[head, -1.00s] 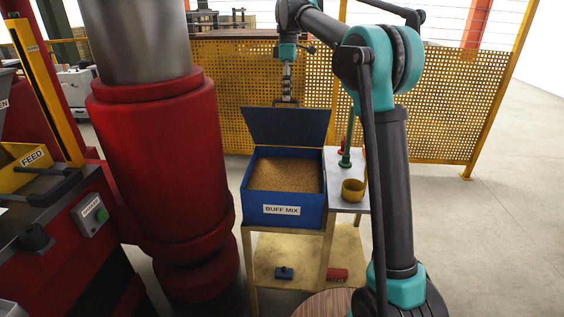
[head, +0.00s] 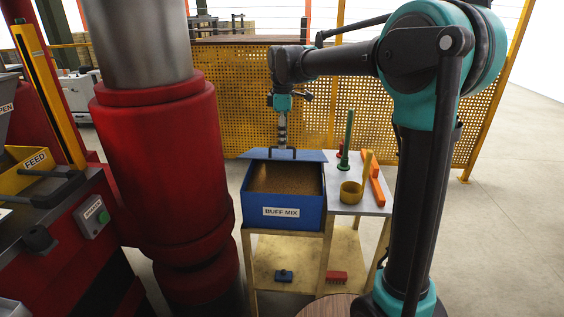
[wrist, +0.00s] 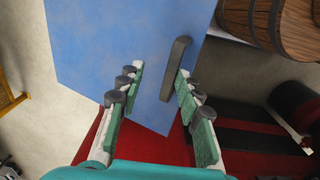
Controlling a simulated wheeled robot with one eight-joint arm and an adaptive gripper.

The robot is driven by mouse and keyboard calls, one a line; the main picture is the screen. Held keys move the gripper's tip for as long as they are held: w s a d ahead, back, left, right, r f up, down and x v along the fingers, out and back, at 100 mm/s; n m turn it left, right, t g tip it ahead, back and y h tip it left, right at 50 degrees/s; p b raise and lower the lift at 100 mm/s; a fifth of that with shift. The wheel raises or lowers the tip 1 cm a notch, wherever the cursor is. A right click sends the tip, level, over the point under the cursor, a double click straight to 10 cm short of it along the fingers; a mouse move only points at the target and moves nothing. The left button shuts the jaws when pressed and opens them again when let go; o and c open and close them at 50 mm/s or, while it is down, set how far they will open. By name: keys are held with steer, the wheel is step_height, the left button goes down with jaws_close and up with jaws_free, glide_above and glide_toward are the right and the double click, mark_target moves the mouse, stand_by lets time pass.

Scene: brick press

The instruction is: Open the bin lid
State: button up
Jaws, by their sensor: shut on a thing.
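The blue bin (head: 312,212), labelled BUFF MIX, stands on a wooden stand and holds brown grainy mix (head: 284,180). Its lid (head: 246,154) is partly raised and seen nearly edge-on, as a thin light-blue band above the bin's back. The mix shows below it, in shade. A dark handle (head: 283,149) stands on the lid. My gripper (head: 283,146) comes down from above onto that handle and is shut on it. In the wrist view, the lid (wrist: 120,50) fills the middle, with the handle (wrist: 176,68) between the gripper's fingers (wrist: 157,95).
A red press column (head: 165,170) stands close on the left. A yellow mesh fence (head: 225,80) is behind.

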mark_target(282, 159)
steer(key=s+f, duration=0.1)
steer(key=f, duration=0.1)
steer(key=s+f, duration=0.1)
steer(key=f, duration=0.1)
steer(key=s+f, duration=0.1)
steer(key=f, duration=0.1)
steer(key=shift+s+a+f, duration=0.1)
steer(key=shift+s+f, duration=0.25)
steer(key=shift+f, duration=0.05)
steer(key=shift+c, duration=0.3)
